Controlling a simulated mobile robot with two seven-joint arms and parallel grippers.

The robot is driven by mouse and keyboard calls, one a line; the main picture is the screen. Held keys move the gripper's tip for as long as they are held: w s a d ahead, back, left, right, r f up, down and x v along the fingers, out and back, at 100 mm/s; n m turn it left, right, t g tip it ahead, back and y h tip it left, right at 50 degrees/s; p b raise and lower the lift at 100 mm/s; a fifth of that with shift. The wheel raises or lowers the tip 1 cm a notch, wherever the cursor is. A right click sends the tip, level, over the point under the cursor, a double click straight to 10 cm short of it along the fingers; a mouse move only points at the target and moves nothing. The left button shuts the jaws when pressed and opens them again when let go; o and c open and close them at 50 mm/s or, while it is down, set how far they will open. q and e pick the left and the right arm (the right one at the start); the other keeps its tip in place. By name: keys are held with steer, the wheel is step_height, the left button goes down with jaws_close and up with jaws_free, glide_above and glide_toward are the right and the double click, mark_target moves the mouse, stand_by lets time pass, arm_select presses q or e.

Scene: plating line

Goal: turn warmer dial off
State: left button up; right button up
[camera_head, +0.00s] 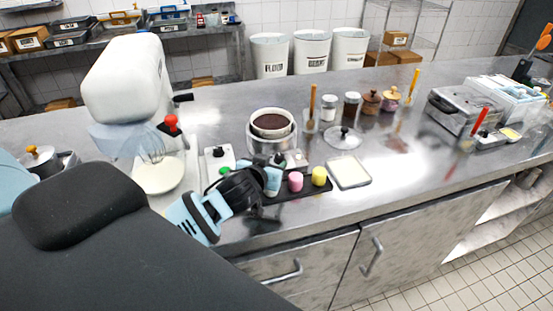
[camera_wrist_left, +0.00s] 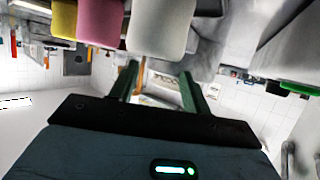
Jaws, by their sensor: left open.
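The warmer (camera_head: 262,146) is a round metal unit on the steel counter, with a pale bowl (camera_head: 272,123) of dark contents in its top. I cannot make out its dial; my arm and gripper cover part of the area in front. My left gripper (camera_head: 271,182) is just in front of the warmer, beside a pink piece (camera_head: 295,181) and a yellow piece (camera_head: 319,176) on a dark tray (camera_head: 318,190). In the left wrist view its green fingers (camera_wrist_left: 158,88) are apart, with nothing held between them. A whitish rounded piece (camera_wrist_left: 162,25) shows just beyond the fingertips.
A mixer (camera_head: 128,78) and a pale shallow bowl (camera_head: 160,176) stand left. A small white device (camera_head: 218,157) with a black knob sits beside the warmer. A flat pale tray (camera_head: 348,172) lies right; jars (camera_head: 351,105) stand behind. The counter's front right is clear.

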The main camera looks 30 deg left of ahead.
mark_target(279, 157)
arm_select(q)
steer(key=shift+x, duration=2.2)
steer(key=c, duration=1)
